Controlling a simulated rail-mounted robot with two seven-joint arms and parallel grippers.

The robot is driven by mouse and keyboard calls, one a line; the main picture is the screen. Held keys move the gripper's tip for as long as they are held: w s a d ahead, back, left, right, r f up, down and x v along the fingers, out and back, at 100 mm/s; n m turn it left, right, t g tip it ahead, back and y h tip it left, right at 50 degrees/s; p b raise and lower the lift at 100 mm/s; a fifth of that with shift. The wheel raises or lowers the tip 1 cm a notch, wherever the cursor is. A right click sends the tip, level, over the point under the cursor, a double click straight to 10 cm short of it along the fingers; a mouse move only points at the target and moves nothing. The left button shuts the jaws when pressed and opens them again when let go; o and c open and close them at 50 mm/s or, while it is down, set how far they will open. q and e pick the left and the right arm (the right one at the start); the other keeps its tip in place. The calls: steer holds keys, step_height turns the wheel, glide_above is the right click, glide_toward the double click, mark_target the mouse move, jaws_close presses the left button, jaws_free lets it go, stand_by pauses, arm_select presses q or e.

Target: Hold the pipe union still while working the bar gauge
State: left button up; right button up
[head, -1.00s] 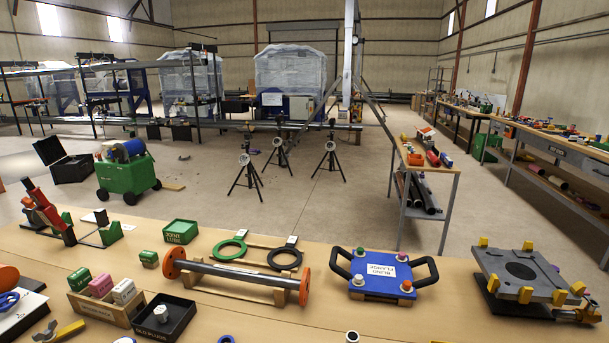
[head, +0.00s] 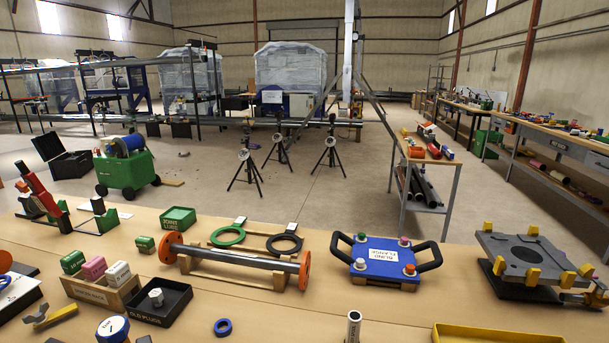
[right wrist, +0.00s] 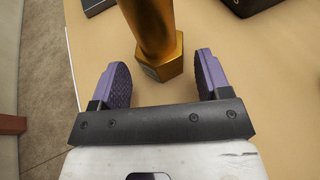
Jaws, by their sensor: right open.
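A brass-coloured upright part with a hexagonal foot (right wrist: 158,40), which looks like the pipe union, stands on the table in the right wrist view; its top is cut off. My right gripper (right wrist: 161,62) is open, its two purple-padded fingers pointing toward the part with one on each side. Gaps show between the fingers and the brass; it is not gripped. A round white-faced dial with a blue rim (head: 113,328), likely the bar gauge, is at the bottom left of the head view, partly cut off. My left gripper is in neither view.
The wooden table holds a flanged pipe (head: 235,264) on a cradle, a blue blind-flange plate (head: 388,258), a black plug tray (head: 174,314), a blue ring (head: 222,327), an upright pale tube (head: 353,325) and a yellow tray (head: 495,335). Bare tabletop lies between the ring and tube.

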steer(key=shift+b+x, duration=0.45)
steer(key=shift+x, duration=1.2)
steer(key=shift+c, duration=0.5)
steer(key=c, duration=0.7)
steer(key=shift+c, duration=0.2)
